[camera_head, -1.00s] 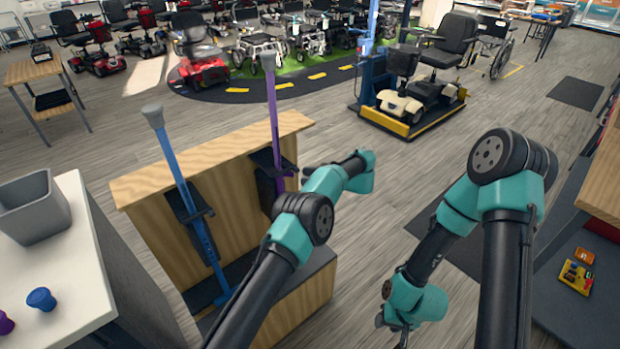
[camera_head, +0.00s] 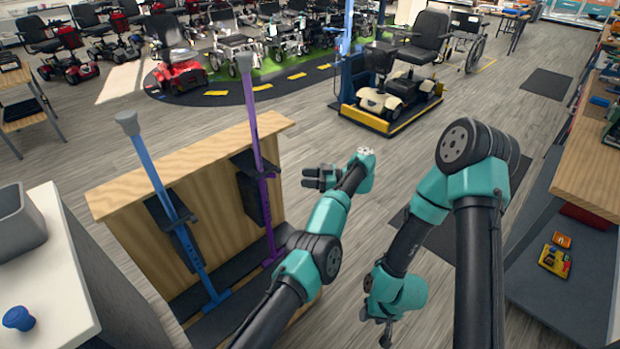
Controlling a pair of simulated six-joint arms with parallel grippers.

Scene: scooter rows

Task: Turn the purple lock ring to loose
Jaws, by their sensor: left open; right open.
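A purple post (camera_head: 252,118) with a grey top stands in a dark holder (camera_head: 252,188) on a wooden-backed stand (camera_head: 215,178). I cannot make out a separate lock ring on it; part of its lower length is behind the holder. A blue post (camera_head: 147,160) with a grey top stands in a similar holder to its left. My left gripper (camera_head: 312,178) is open, to the right of the purple post and apart from it, with its fingers pointing left. My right gripper (camera_head: 377,329) is open and hangs low over the floor, far from the posts.
A white counter (camera_head: 62,270) with a grey bin (camera_head: 20,222) and a blue knob (camera_head: 18,318) is at the left. A wooden-topped bench (camera_head: 580,165) is at the right. A scooter on a yellow-edged platform (camera_head: 392,128) stands behind. Floor between is clear.

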